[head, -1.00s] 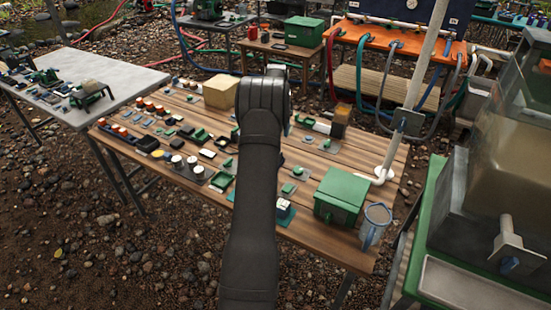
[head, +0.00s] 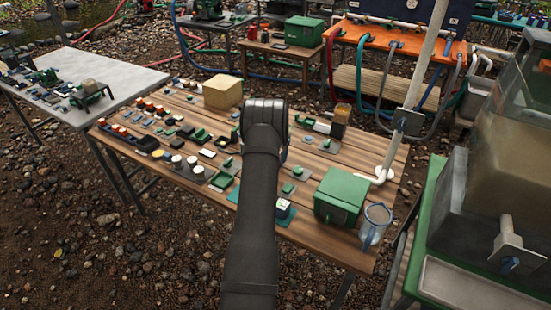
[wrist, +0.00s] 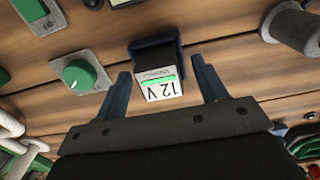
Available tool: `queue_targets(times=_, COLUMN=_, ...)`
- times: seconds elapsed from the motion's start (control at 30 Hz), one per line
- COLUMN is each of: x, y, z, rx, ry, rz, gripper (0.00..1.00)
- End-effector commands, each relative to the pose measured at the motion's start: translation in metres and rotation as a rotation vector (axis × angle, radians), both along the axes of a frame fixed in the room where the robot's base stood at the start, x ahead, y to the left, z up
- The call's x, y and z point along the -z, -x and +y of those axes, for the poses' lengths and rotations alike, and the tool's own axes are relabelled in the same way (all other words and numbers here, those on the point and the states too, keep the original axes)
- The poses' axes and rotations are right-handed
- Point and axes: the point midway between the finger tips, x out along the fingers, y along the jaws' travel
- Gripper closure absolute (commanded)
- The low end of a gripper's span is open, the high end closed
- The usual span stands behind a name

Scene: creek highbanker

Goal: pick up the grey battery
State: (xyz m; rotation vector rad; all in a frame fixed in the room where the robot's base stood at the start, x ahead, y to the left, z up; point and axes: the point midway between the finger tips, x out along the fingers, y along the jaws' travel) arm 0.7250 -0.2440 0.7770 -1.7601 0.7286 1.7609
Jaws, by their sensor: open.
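A dark grey battery (wrist: 153,53) with a white "12 V" label and a green stripe shows in the wrist view on the wooden table. My gripper (wrist: 160,68) is open. Its two blue fingers stand one on each side of the battery's labelled end, with a visible gap on both sides and nothing held. How high the fingers are above the boards is hard to tell. In the head view my arm hides the fingers, and I cannot make out the battery there.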

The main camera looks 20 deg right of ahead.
Motion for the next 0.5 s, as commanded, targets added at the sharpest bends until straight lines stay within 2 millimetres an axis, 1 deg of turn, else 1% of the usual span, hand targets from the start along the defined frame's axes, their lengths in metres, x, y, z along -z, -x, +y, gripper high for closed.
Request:
queue_targets(times=0.17, x=0.0007, y=-0.0002, z=-0.0002, rx=0.0, ry=0.001, rz=-0.001, gripper=0.35)
queue_targets(times=0.2, x=0.0007, y=-0.0002, z=-0.0002, rx=0.0, ry=0.001, rz=-0.001, gripper=0.36)
queue_targets(times=0.27, x=0.0007, y=-0.0002, z=-0.0002, rx=0.0, ry=0.001, rz=-0.001, gripper=0.48)
queue_targets(times=0.4, x=0.0006, y=-0.0001, z=-0.0001, rx=0.0, ry=0.001, rz=-0.001, gripper=0.76)
queue_targets(times=0.5, x=0.0001, y=-0.0004, z=-0.0002, rx=0.0, ry=0.0, rz=-0.001, gripper=0.93)
